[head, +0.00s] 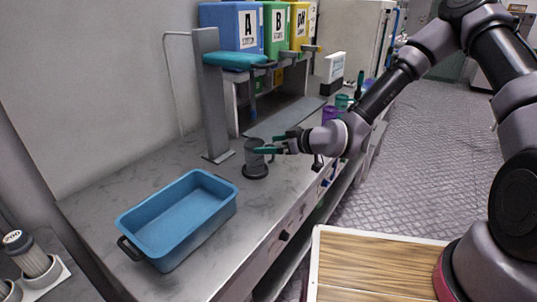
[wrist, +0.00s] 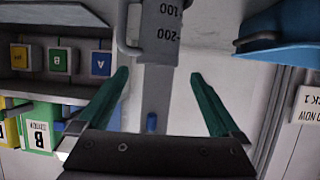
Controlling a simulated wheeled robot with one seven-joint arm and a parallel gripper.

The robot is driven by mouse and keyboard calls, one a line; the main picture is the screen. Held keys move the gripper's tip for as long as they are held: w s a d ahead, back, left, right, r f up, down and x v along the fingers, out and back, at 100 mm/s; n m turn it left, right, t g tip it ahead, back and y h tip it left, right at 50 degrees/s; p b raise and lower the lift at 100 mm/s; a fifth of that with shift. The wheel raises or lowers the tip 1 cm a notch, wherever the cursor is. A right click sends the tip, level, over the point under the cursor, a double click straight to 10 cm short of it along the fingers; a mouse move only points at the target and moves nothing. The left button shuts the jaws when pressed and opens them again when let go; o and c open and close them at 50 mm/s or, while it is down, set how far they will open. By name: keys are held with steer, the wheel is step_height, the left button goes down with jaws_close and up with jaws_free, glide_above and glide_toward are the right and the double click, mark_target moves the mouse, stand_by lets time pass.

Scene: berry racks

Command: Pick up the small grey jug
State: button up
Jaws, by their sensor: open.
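The small grey jug (head: 255,160) stands upright on the grey bench, to the right of the blue tray. In the wrist view the jug (wrist: 162,28) is at the top centre, partly cut off by the frame edge, with 100 and 200 marks and a handle on its left. My gripper (head: 267,144) reaches in from the right at the height of the jug's upper part, its green fingers close to it. In the wrist view my gripper (wrist: 160,73) is open, with the jug lying beyond the fingertips, roughly centred between them. I cannot tell whether a finger touches it.
The blue tray (head: 132,222) sits at the bench's front left. A grey post (head: 207,100) with a teal top rises behind the jug. Blue, green and yellow containers (head: 232,27) stand on the shelf behind. Purple and green vessels (head: 330,114) stand right, partly behind my arm.

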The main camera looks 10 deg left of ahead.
mark_target(248, 144)
steer(key=x, duration=1)
steer(key=shift+w+a+f, duration=0.15)
steer(key=shift+w+a, duration=0.05)
steer(key=shift+w, duration=0.2)
steer(key=c, duration=1.3)
